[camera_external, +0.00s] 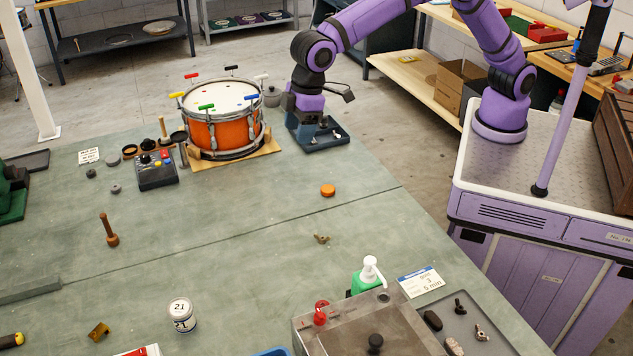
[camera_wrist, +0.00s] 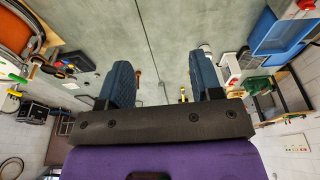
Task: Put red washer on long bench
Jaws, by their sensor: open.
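My gripper (camera_external: 306,112) is at the far edge of the grey-green bench (camera_external: 230,225), right of the drum and by a small dark blue tray (camera_external: 322,138). In the wrist view its two blue fingers (camera_wrist: 164,82) are wide apart with nothing between them. No red washer can be made out for sure. A small orange-red round piece (camera_external: 328,190) lies flat on the bench, nearer the camera than my gripper; I cannot tell whether it is a washer. The tray's contents are too small to name, and my gripper partly hides the tray.
An orange drum (camera_external: 213,125) on a wooden board stands left of my gripper. A black control box (camera_external: 157,172) is beside it. A clear-lidded box (camera_external: 365,330), a green pump bottle (camera_external: 368,277) and a grey tray (camera_external: 465,322) stand at the near right. The bench's middle is mostly clear.

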